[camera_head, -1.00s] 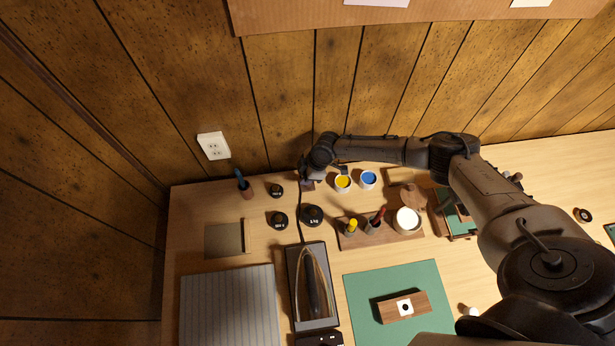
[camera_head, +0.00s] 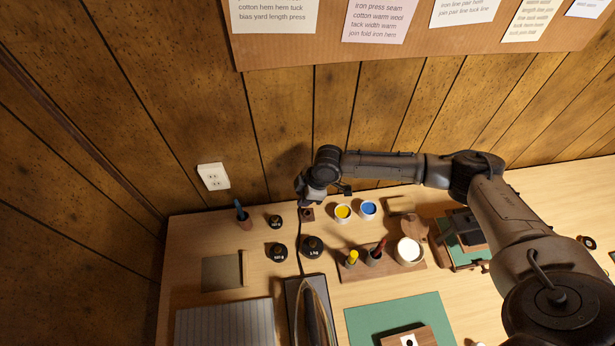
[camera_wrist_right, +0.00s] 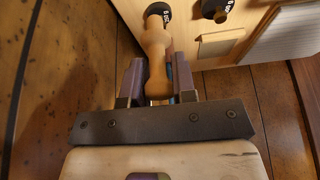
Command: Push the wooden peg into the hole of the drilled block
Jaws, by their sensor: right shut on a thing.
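The wooden peg (camera_wrist_right: 157,62) is a pale turned piece between the two purple-grey fingers of my right gripper (camera_wrist_right: 158,75) in the right wrist view. The gripper is shut on it. In the head view my right gripper (camera_head: 304,198) hangs at the back of the table near the wall, and the peg cannot be made out there. The drilled block (camera_head: 424,340) is brown wood with a white square and a dark hole on top. It lies on a green mat at the bottom edge, well apart from the gripper. My left gripper is not in view.
A wooden rack (camera_head: 350,270) with several items lies between gripper and block. An iron (camera_head: 312,310) stands left of the mat.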

